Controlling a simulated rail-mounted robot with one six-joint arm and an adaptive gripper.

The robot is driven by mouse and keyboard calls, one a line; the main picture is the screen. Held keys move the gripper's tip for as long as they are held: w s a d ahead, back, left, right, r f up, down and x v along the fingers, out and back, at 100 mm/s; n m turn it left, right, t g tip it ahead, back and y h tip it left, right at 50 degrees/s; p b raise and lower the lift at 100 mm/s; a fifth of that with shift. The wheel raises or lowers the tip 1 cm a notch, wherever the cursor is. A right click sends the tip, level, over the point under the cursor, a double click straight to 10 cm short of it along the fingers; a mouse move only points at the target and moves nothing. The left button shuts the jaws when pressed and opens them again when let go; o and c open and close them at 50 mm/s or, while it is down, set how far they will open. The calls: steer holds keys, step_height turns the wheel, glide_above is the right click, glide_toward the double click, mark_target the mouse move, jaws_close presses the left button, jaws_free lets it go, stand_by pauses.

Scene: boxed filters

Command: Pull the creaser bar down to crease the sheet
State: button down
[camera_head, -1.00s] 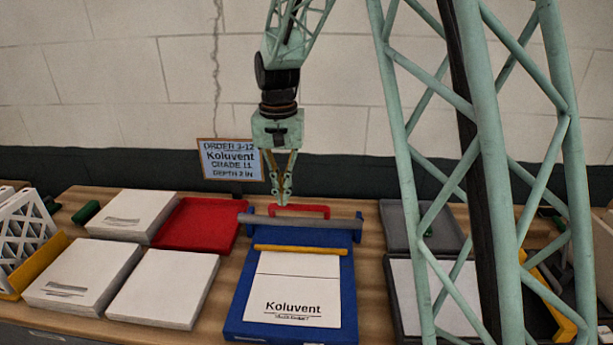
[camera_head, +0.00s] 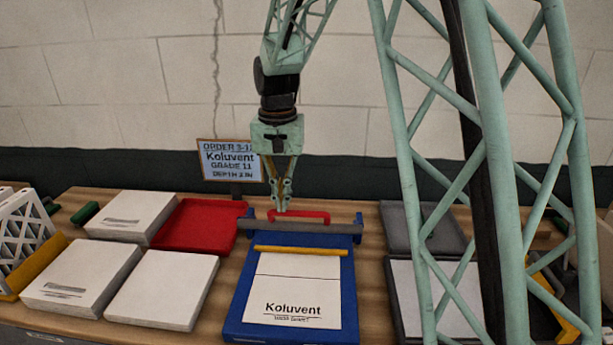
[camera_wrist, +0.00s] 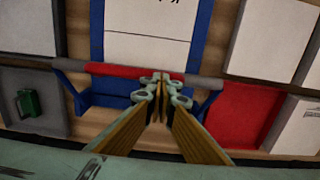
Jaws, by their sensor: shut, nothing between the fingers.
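The creaser is a blue base (camera_head: 237,318) with a grey bar (camera_head: 335,227) across its far end and a red handle (camera_head: 315,215) on that bar. A white sheet printed "Koluvent" (camera_head: 298,285) with a crease line lies flat on the base, below a yellow strip (camera_head: 300,250). My gripper (camera_head: 282,210) is shut and empty, pointing down, with its fingertips at the left part of the red handle. In the wrist view the closed fingertips (camera_wrist: 162,80) overlap the red handle (camera_wrist: 115,71); I cannot tell whether they touch it.
A red tray (camera_head: 198,225) and stacks of white boxed sheets (camera_head: 165,290) lie to the left. Grey trays (camera_head: 400,215) lie to the right, partly behind my lattice column. An order card reading "Koluvent" (camera_head: 231,160) stands behind the creaser.

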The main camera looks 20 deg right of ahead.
steer(key=shift+s+a+f+b, duration=0.2)
steer(key=shift+s+f+b, duration=0.2)
steer(key=shift+f, duration=0.25)
steer(key=shift+s+f, duration=0.1)
steer(key=shift+s, duration=0.05)
steer(key=shift+s+a+f+b, duration=0.15)
steer(key=shift+s+f+b, duration=0.1)
steer(key=shift+f+b, duration=0.15)
steer(key=shift+s+a+f+b, duration=0.1)
steer(key=shift+s+f+b, duration=0.15)
steer(key=shift+f, duration=0.25)
steer(key=shift+s+f, duration=0.1)
steer(key=shift+f, duration=0.05)
stand_by(0.4)
steer(key=shift+s+a+f+b, duration=0.1)
steer(key=shift+s+f+b, duration=0.15)
steer(key=shift+f+b, duration=0.2)
steer(key=shift+s+a+f+b, duration=0.1)
steer(key=shift+s+f+b, duration=0.15)
steer(key=shift+f, duration=0.3)
steer(key=shift+f, duration=0.15)
